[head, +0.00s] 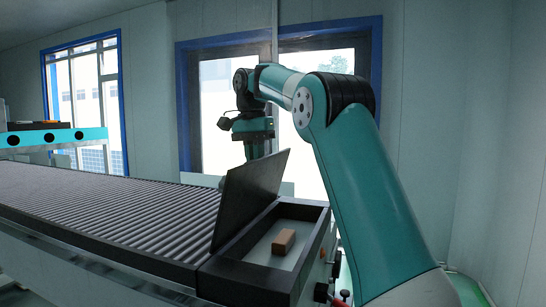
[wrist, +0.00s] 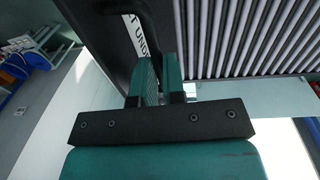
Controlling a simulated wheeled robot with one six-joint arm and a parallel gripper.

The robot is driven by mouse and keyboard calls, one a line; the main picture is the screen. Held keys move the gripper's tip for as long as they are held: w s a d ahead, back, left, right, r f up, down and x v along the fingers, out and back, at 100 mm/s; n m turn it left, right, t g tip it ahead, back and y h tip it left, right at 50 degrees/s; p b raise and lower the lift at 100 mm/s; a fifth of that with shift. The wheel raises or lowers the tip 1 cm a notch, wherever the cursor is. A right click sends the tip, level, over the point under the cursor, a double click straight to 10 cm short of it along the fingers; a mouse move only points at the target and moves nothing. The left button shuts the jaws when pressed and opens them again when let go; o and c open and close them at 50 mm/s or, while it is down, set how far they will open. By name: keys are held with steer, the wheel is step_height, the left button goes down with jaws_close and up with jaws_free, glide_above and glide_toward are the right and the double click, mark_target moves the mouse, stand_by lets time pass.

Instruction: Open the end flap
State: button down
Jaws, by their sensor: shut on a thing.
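The end flap (head: 250,195) is a dark panel at the end of the roller conveyor. It stands tilted up over an open box section (head: 300,262). My gripper (head: 254,150) is behind the flap in the head view, its fingertips partly hidden by it. In the wrist view, the dark flap (wrist: 103,35) carries a white label and a dark curved handle (wrist: 152,32). My gripper's two teal fingers (wrist: 158,80) are shut on this handle.
A brown block (head: 284,241) lies inside the open box. The roller bed (head: 110,205) extends to the left. Knobs (head: 322,292) stick out of the box's right side. A teal shelf (head: 55,137) stands at the far left, and windows are behind.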

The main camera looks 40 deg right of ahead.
steer(key=w+a+f+p, duration=0.2)
steer(key=w+a, duration=0.1)
steer(key=w, duration=0.3)
steer(key=shift+w, duration=0.2)
steer(key=shift+r, duration=0.1)
stand_by(0.3)
steer(key=c, duration=1.2)
jaws_free()
steer(key=shift+d, duration=0.1)
step_height(320, 180, up, 8)
steer(key=p, duration=0.4)
steer(key=shift+w+f, duration=0.2)
steer(key=shift+w, duration=0.1)
